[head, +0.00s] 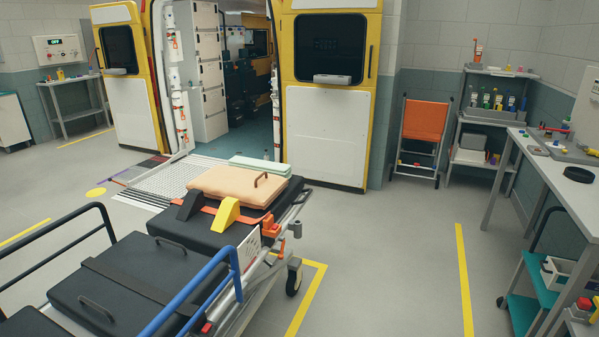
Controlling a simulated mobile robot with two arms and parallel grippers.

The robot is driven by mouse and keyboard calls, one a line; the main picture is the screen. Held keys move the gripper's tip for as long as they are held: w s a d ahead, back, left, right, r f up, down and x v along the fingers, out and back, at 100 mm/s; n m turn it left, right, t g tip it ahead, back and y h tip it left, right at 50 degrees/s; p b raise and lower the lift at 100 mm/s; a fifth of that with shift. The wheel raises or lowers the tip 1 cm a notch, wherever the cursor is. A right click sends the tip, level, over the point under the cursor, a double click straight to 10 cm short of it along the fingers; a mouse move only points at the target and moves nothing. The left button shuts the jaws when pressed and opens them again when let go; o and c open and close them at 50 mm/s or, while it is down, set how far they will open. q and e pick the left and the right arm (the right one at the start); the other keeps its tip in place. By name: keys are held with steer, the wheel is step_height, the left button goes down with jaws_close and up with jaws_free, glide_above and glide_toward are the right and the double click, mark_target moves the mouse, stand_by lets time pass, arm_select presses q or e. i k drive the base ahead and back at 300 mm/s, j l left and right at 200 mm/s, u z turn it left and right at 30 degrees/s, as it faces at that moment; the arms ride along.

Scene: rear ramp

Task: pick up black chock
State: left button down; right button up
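The black chock (190,205) is a dark wedge on the stretcher (165,230), near its far end. It stands just left of a yellow chock (227,214) of similar shape. An orange strap (207,210) runs across the mattress by both chocks. A tan cushion (232,181) with a dark handle lies just behind them. Neither of my grippers shows in the head view.
The stretcher has a blue side rail (190,290) at the near right and a black rail (60,227) at the left. A metal ramp (165,180) leads into the open ambulance. A workbench (560,180) stands at the right. The floor between stretcher and bench is clear.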

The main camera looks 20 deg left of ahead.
mark_target(193, 200)
steer(key=i, duration=2.2)
steer(key=i+u, duration=0.15)
steer(key=u, duration=0.25)
steer(key=i+l+u, duration=0.1)
steer(key=u, duration=0.3)
steer(key=i+l+u, duration=0.15)
steer(key=u, duration=0.3)
steer(key=i+l+u, duration=0.15)
steer(key=u, duration=0.25)
steer(key=i, duration=0.05)
